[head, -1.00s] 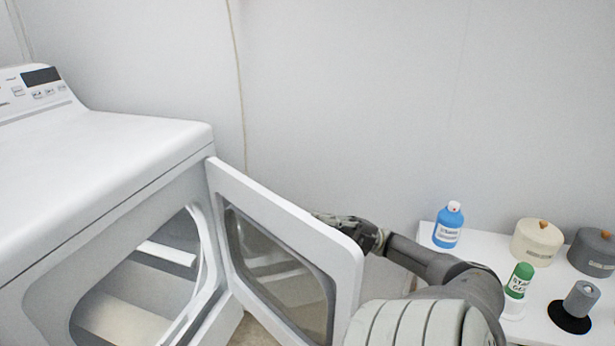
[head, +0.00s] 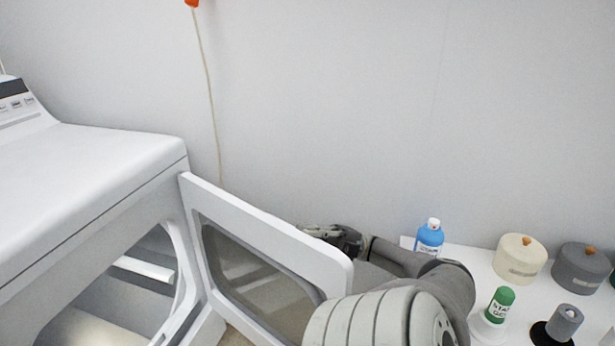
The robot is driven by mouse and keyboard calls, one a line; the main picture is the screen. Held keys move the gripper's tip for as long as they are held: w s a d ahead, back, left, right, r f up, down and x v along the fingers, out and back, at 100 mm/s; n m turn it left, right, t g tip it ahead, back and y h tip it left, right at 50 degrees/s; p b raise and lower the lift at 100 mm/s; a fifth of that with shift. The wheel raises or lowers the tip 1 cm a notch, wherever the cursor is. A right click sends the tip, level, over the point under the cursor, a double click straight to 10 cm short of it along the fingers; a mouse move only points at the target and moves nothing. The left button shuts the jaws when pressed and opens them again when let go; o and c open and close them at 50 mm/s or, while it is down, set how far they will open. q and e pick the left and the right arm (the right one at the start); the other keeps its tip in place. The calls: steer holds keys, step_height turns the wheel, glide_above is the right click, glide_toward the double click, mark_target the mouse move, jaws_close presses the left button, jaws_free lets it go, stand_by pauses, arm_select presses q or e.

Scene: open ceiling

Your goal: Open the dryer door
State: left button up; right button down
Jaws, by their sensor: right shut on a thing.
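The white dryer (head: 90,185) stands at the left. Its round-cornered opening (head: 120,290) shows part of the inside. The dryer door (head: 300,245), a white frame around a dark window, stands swung well out from the front, hinged at its left edge. My right gripper (head: 322,232) is behind the door's far side, near its upper edge, shut on the door. The door hides its fingertips and the exact place of the grip. My left gripper is not in view.
A white table (head: 465,262) at the right holds a blue bottle (head: 429,240), a green-capped container (head: 498,306), cream (head: 520,262) and grey (head: 580,270) lidded pots and a grey cylinder (head: 565,322). A cord (head: 208,95) hangs on the back wall.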

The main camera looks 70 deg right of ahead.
steer(key=c, duration=1.8)
jaws_free()
steer(key=shift+w, duration=0.1)
steer(key=shift+o, duration=0.2)
steer(key=shift+r, duration=0.1)
